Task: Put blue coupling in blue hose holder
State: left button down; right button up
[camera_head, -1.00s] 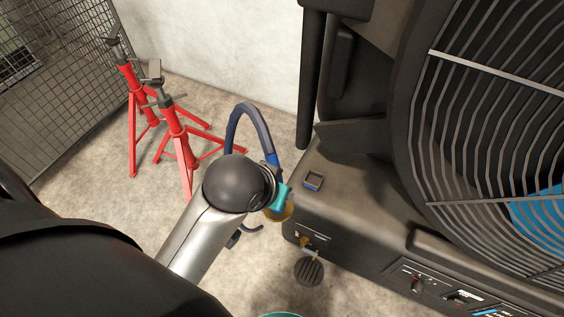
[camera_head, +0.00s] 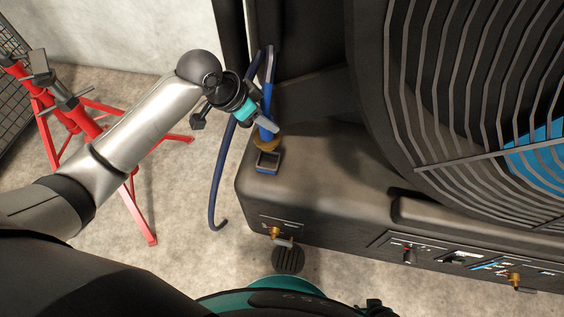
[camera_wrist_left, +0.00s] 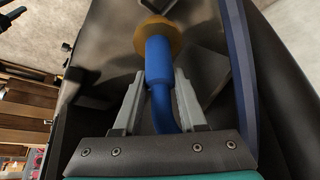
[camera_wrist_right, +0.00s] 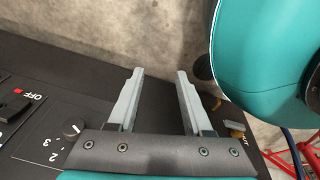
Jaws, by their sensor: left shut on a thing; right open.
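The blue coupling (camera_wrist_left: 158,62) is a blue sleeve with a brass-coloured round end, on a dark blue hose. My left gripper (camera_head: 268,125) is shut on it, with one finger on each side in the left wrist view (camera_wrist_left: 160,95). The brass end points down toward the machine top. The blue hose holder (camera_head: 268,162) is a small square socket with a blue edge on the corner of the black machine. The brass end appears just above and behind it; whether they touch I cannot tell. My right gripper (camera_wrist_right: 155,95) is open and empty, above the machine's control panel.
The black machine (camera_head: 340,190) with a large fan grille (camera_head: 470,110) fills the right side. Its front has brass valves (camera_head: 275,233) and a control panel. The hose (camera_head: 222,180) hangs in a loop beside the machine. Red stands (camera_head: 75,115) are on the floor at left.

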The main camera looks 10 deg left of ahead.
aim_at(267, 143)
pick_arm(q)
jog(key=shift+w+a+f, duration=0.1)
jog(key=shift+w+f, duration=0.1)
jog(key=shift+w, duration=0.2)
jog(key=shift+f, duration=0.25)
notch_tip(267, 143, down, 5)
jog(key=b, duration=0.2)
jog(key=shift+r+b, duration=0.2)
jog(key=shift+b, duration=0.1)
jog(key=shift+f, duration=0.55)
jog(key=shift+f+b, duration=0.65)
jog(key=shift+f, duration=0.15)
jog(key=shift+f+b, duration=0.35)
jog(key=shift+f, duration=0.6)
pick_arm(e)
jog(key=w+a+r, duration=0.5)
jog(key=w, duration=0.2)
jog(key=shift+r+y, duration=0.3)
pick_arm(q)
jog(key=shift+f, duration=0.15)
